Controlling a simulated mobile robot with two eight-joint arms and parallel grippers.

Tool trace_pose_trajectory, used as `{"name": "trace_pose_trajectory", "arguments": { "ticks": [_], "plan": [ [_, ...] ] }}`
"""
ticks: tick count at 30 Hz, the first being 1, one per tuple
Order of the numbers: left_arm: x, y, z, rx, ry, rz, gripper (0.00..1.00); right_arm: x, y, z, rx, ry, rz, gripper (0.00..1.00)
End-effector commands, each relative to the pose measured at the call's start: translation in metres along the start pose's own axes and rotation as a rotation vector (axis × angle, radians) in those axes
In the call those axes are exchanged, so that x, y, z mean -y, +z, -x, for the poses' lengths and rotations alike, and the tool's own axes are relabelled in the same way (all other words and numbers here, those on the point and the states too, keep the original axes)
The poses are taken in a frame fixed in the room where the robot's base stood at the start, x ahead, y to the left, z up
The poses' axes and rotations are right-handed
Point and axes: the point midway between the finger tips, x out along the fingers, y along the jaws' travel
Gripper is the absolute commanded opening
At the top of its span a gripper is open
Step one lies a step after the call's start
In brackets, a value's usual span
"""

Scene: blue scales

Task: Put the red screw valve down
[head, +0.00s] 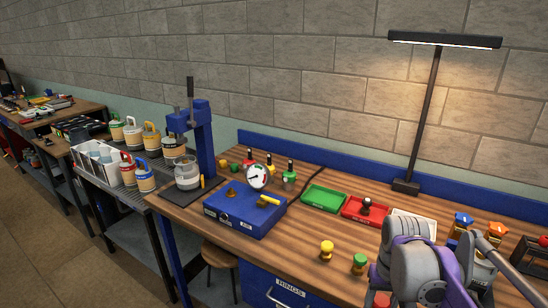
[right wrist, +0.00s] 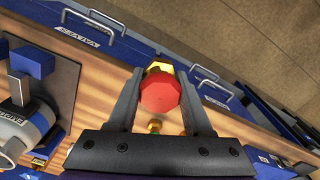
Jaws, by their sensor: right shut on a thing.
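The red screw valve (right wrist: 160,95) sits between the two fingers of my right gripper (right wrist: 160,98) in the right wrist view, and the gripper is shut on it. My right gripper's fingers are hidden there by the arm. My left gripper is in neither view.
A yellow-topped valve (head: 326,249) and a green-topped valve (head: 359,263) stand on the bench close by. Behind are a green tray (head: 323,198), a red tray (head: 352,213) holding a dark-topped valve, and a blue gauge box (head: 240,213). A lamp (head: 407,187) stands at the back.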

Motion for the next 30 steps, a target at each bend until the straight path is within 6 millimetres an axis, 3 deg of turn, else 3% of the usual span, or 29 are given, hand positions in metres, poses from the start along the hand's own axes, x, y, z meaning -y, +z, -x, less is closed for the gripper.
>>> {"name": "trace_pose_trajectory", "arguments": {
  "ticks": [8, 19, 24, 30],
  "plan": [
    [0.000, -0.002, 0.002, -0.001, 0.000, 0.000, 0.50, 0.019, -0.028, -0.057, 0.000, -0.001, 0.047, 0.00],
    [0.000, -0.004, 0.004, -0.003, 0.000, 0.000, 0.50, 0.062, -0.052, -0.174, 0.000, 0.000, 0.139, 0.00],
    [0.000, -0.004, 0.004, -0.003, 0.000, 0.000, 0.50, 0.070, -0.051, -0.197, 0.000, 0.000, 0.155, 0.00],
    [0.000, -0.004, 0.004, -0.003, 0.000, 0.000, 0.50, 0.070, -0.051, -0.200, 0.000, 0.000, 0.157, 0.00]
  ]
}}
